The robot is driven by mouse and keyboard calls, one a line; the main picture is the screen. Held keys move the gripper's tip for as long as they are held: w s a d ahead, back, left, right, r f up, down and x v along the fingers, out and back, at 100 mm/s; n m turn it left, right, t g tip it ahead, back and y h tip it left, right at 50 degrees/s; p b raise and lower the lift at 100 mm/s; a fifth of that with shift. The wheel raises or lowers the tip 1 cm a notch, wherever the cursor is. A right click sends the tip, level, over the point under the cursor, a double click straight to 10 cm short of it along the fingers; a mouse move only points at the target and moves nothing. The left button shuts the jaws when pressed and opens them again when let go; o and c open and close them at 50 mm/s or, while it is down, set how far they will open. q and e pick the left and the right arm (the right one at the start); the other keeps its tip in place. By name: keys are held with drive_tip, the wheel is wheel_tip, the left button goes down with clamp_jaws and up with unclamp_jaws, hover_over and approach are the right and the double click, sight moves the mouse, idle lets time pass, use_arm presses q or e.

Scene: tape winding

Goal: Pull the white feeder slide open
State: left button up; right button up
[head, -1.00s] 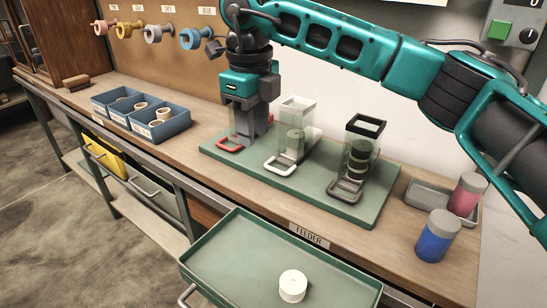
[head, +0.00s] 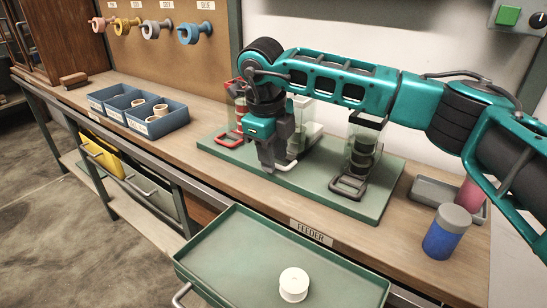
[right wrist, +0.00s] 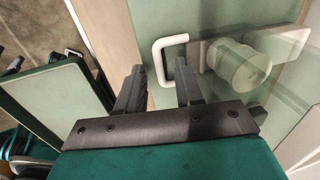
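The white feeder (head: 303,122) stands in the middle of the green base, partly hidden behind my right gripper. A bit of its slide's white handle (head: 288,165) shows low beside the fingers. In the right wrist view the white U-shaped handle (right wrist: 157,50) sticks out from the feeder's clear column. My right gripper (head: 275,168) points down in front of this feeder. In the right wrist view its fingers (right wrist: 159,72) are apart, and the handle's outer bar appears between the tips. I cannot tell whether they touch it. My left gripper is not in view.
A red feeder (head: 229,138) stands left and a black feeder (head: 347,187) right on the green base (head: 310,190). A green tray (head: 215,270) with a white roll (head: 294,284) is in front. Blue (head: 441,238) and pink (head: 468,192) cylinders are at right.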

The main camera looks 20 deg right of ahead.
drive_tip(key=shift+f, duration=0.25)
clamp_jaws()
idle(1.4)
